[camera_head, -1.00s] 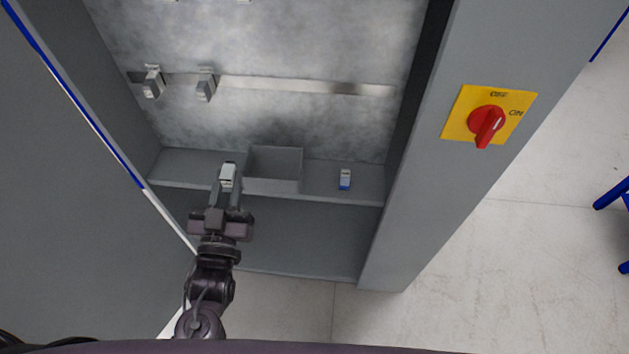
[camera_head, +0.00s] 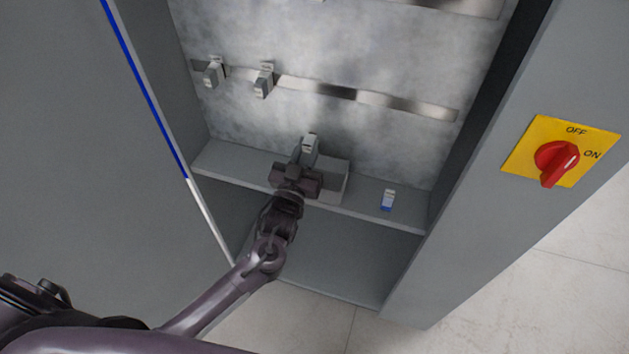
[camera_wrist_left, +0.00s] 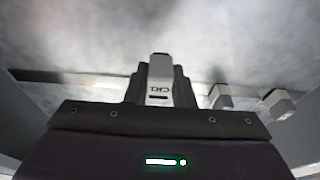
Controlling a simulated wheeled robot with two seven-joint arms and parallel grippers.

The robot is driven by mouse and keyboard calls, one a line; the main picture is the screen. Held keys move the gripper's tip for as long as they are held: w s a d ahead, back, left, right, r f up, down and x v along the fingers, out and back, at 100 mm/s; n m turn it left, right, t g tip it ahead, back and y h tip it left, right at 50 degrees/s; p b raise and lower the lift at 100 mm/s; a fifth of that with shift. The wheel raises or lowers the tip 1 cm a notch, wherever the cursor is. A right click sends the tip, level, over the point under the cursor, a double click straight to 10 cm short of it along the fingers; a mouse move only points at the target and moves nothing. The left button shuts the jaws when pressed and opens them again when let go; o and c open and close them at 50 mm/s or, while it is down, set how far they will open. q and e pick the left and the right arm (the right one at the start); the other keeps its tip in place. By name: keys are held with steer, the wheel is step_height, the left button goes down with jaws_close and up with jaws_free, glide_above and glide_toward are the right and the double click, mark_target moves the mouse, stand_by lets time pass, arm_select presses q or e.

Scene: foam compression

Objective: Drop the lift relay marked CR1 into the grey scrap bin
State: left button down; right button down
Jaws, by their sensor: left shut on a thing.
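My left gripper (camera_head: 303,157) is shut on a light grey relay (camera_head: 309,143), held upright at the shelf in the cabinet. In the left wrist view, the relay (camera_wrist_left: 160,85) sits between the fingers and its label reads CR1, upside down. The grey scrap bin (camera_head: 337,181) stands on the shelf, partly hidden behind my gripper and wrist. The gripper and relay appear over or just in front of the bin; the exact height above it cannot be told. My right gripper is not in view.
Two relays (camera_head: 214,73) (camera_head: 264,81) are on the rail (camera_head: 400,106) above. A red rotary switch (camera_head: 557,162) on a yellow plate is on the cabinet's right front.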

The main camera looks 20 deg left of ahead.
arm_select(q)
step_height(320, 180, down, 4)
steer(key=shift+r+b, duration=0.1)
steer(key=shift+b, duration=1.15)
steer(key=c, duration=1.3)
jaws_free()
steer(key=shift+o, duration=0.7)
